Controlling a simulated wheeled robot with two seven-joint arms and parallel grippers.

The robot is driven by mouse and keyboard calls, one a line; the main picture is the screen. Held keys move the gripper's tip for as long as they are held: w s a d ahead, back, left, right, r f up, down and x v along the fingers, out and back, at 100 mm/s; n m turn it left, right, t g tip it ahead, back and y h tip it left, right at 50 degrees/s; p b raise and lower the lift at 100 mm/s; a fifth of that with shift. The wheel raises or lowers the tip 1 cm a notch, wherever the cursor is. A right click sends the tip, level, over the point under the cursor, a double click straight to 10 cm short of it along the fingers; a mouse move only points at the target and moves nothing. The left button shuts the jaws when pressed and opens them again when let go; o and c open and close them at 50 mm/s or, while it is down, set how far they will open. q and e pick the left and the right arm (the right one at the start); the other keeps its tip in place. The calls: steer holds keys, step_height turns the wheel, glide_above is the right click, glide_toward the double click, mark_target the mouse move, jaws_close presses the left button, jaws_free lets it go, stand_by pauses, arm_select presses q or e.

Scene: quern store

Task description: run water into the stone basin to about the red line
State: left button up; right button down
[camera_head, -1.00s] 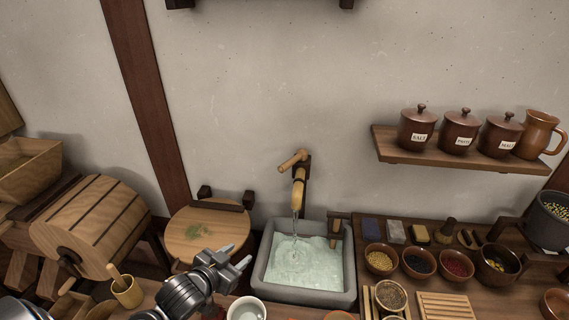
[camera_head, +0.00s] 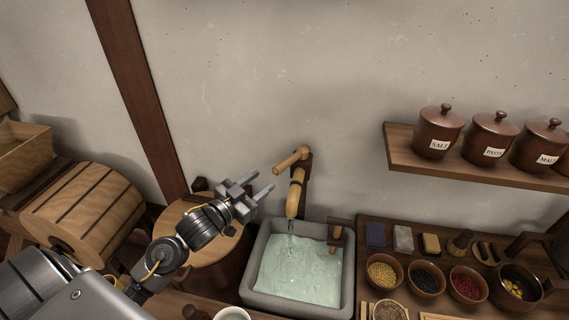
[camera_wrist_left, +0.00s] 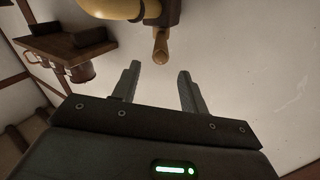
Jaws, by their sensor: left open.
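The grey stone basin (camera_head: 250,287) stands below the wall and holds pale water (camera_head: 300,268). A thin stream falls into it from the bamboo spout (camera_head: 296,194). The spout's wooden handle (camera_head: 291,160) sticks out to the left at the top; in the left wrist view the handle (camera_wrist_left: 160,47) shows end-on, beyond the fingers. My left gripper (camera_head: 262,186) is open and empty, left of the spout and apart from the handle. I cannot make out the red line. My right gripper is in neither view.
A round wooden lid or table (camera_head: 196,245) stands left of the basin, under my left arm. A dark wooden bracket (camera_head: 338,232) sits at the basin's right edge. Bowls of grain (camera_head: 383,272) stand to the right. A shelf with jars (camera_head: 438,132) hangs at upper right.

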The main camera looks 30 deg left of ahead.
mark_target(280, 165)
arm_select(q)
steer(key=p+x, duration=0.2)
steer(key=x, duration=0.6)
steer(key=shift+w, duration=0.4)
steer(key=shift+w+d+p, duration=0.1)
steer(key=shift+w+p, duration=0.25)
steer(key=shift+w, duration=0.15)
jaws_close()
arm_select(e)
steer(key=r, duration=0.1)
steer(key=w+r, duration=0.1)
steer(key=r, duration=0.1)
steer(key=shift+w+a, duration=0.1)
